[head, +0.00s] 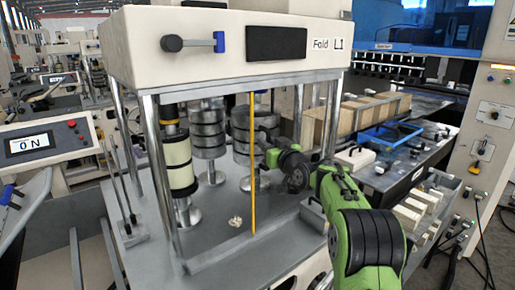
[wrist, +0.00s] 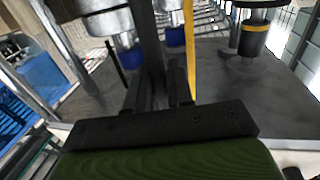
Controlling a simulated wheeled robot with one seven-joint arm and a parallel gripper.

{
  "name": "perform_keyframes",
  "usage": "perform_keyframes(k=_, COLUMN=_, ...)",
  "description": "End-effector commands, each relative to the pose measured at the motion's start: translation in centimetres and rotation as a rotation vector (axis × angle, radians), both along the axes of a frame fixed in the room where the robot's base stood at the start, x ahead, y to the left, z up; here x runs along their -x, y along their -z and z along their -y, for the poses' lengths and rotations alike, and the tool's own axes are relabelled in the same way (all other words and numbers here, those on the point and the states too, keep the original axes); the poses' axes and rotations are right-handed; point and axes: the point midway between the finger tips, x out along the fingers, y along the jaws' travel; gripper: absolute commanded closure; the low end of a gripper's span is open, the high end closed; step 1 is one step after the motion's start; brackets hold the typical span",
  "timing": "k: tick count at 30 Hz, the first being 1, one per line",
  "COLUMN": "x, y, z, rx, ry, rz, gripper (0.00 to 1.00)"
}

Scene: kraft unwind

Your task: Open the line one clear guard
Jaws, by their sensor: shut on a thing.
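The machine marked Fold L1 (head: 230,45) has an open-looking front between its posts. The clear guard's pane is hard to make out. A thin yellow upright strip (head: 253,165), which looks like its edge, stands mid-front and also shows in the wrist view (wrist: 191,50). My gripper (head: 262,146) is at the strip's right side, about halfway up. In the wrist view my gripper (wrist: 155,88) is shut on a dark upright bar (wrist: 149,45), apparently the guard's handle, beside the strip. I cannot tell how far the guard stands open.
Inside are a cream roll (head: 179,163) and stacked grey rollers (head: 208,130) above a grey deck (head: 205,220) with a crumpled scrap (head: 235,222). A metal post (head: 160,175) stands at the left.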

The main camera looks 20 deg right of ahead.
Motion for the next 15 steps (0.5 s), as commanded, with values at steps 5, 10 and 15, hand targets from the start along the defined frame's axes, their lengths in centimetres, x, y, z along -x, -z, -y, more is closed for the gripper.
perform_keyframes(k=5, x=-1.0, y=-0.1, z=2.5, rx=0.001, ry=0.003, rz=-0.007, gripper=1.0)
perform_keyframes(k=10, x=-1.4, y=0.0, z=3.3, rx=0.001, ry=0.001, rz=-0.006, gripper=1.0)
perform_keyframes(k=15, x=-1.5, y=0.1, z=3.5, rx=0.001, ry=0.0, rz=-0.005, gripper=1.0)
